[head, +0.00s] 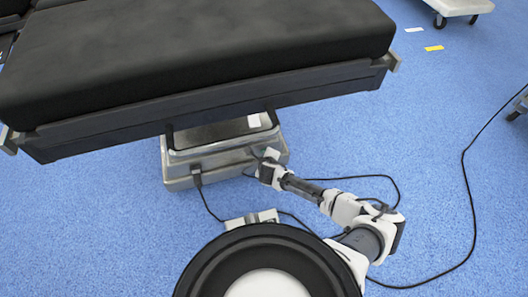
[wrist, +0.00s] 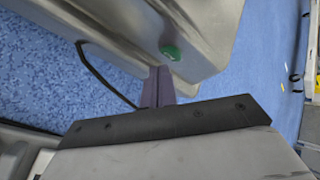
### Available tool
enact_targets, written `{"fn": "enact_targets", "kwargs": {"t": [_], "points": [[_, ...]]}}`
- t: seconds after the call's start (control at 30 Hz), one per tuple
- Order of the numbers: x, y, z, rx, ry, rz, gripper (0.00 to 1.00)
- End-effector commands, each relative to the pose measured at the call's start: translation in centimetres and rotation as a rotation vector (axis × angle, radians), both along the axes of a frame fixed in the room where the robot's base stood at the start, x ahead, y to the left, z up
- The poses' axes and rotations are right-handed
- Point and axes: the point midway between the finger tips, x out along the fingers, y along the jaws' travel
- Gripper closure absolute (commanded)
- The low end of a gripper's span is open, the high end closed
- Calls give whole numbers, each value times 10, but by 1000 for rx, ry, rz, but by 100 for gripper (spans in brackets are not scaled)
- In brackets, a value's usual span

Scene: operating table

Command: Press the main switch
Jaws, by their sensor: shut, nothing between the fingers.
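A round green button (wrist: 170,53), which looks like the main switch, sits on the grey metal base of the operating table (wrist: 205,25). My gripper (wrist: 158,70) is shut and empty. In the wrist view its fingertips are just below the button in the picture; I cannot tell whether they touch the base. In the head view my gripper (head: 268,154) is at the right end of the table base (head: 188,172), under the table edge. The button cannot be made out in the head view.
The black padded table top (head: 200,50) overhangs the base. A black cable (head: 207,205) runs from the base to a grey box (head: 250,217) on the blue floor. Another cable (head: 468,190) loops across the floor at the right.

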Motion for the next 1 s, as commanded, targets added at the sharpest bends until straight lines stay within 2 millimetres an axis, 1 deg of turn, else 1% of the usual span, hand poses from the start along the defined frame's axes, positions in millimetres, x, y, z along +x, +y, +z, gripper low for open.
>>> {"fn": "enact_targets", "kwargs": {"t": [0.4,0.7,1.0], "points": [[0,0,0,0,0,0,100],[8,2,1,-1,0,1,100],[9,3,0,0,0,0,100]]}}
